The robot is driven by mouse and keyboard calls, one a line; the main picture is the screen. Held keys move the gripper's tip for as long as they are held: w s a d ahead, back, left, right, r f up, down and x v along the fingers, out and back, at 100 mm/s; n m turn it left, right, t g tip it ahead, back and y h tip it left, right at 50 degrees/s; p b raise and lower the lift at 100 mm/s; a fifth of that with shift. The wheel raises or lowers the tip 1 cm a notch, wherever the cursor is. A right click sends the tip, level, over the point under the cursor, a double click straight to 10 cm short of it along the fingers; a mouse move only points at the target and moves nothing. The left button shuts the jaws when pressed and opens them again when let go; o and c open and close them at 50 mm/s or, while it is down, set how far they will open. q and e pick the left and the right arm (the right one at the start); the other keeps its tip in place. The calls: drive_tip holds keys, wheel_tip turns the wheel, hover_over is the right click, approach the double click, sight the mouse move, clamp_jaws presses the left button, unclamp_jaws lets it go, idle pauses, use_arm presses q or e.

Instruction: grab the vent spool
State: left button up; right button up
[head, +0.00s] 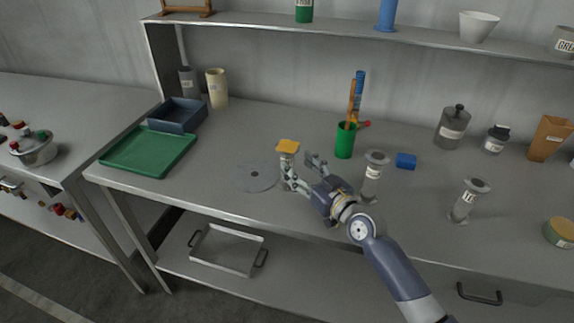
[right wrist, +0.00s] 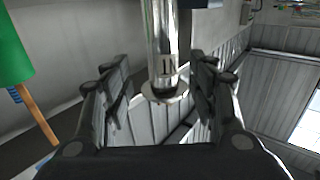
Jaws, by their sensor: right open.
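Two upright metal spools with flanged ends stand on the bench, one (head: 373,172) beside my right arm and one (head: 466,203) further right. Their labels are too small to read, so I cannot tell which is the vent spool. A third upright piece with a yellow-orange top (head: 287,147) stands at my right gripper (head: 302,171); its lower part is partly hidden by the fingers. The right gripper is open. In the right wrist view a shiny metal spool (right wrist: 161,45) with dark marks and a flange shows between the spread fingers, with gaps on both sides. My left gripper is not in view.
A green cup (head: 345,141) with tall sticks stands behind the gripper, near a blue block (head: 406,160). A flat grey disc (head: 256,178) lies left of the gripper. A green tray (head: 148,152) and a dark blue bin (head: 181,112) are further left.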

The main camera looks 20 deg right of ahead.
sight(292, 160)
drive_tip(key=p+x, duration=0.1)
drive_tip(key=x, duration=0.3)
drive_tip(key=shift+w+a+r, duration=0.15)
drive_tip(key=shift+a+r, duration=0.05)
drive_tip(key=shift+a, duration=0.05)
drive_tip(key=shift+w+a, duration=0.1)
drive_tip(key=shift+w, duration=0.3)
drive_tip(key=c, duration=1.2)
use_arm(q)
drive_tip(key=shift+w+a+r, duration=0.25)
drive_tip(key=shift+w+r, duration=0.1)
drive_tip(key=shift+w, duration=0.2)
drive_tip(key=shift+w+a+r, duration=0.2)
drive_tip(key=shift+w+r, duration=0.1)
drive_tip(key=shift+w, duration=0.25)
use_arm(e)
clamp_jaws()
